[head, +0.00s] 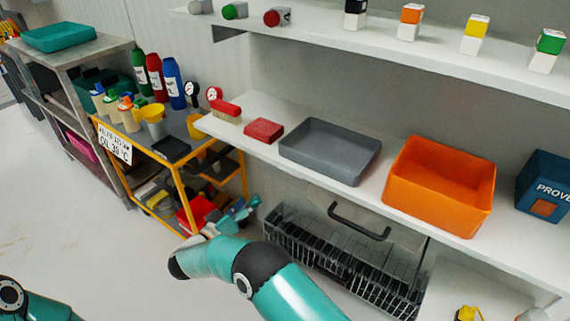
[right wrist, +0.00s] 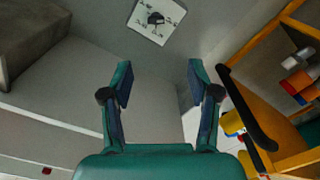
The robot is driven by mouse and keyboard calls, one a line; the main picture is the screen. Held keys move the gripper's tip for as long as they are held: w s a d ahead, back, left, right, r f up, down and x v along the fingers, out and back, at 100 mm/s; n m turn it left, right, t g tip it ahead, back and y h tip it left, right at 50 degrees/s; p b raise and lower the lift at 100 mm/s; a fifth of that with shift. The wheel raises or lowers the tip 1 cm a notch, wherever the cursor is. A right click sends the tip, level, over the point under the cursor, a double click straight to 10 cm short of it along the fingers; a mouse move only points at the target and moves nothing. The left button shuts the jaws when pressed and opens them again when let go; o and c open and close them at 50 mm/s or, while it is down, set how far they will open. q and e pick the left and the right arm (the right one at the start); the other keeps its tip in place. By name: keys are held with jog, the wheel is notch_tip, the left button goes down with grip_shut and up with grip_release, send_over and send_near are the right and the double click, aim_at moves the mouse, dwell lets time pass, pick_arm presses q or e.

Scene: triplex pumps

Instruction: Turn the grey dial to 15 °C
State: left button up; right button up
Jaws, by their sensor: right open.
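In the right wrist view, a white square plate (right wrist: 158,18) with marks around its edge is on a grey surface at the top. A dark grey dial (right wrist: 156,18) sits at its middle; its markings are too small to read. In the head view, the right gripper (head: 240,212) is low beside the yellow trolley. My left gripper is out of view; only part of my left arm shows.
A white shelf (head: 393,145) holds a grey tray (head: 330,176) and an orange bin (head: 437,208). A dark wire rack (head: 330,260) is under it.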

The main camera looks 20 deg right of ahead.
jog(key=b+x, duration=0.4)
jog(key=x, duration=1.3)
jog(key=shift+s+d, duration=0.25)
jog(key=shift+d, duration=0.05)
grip_shut()
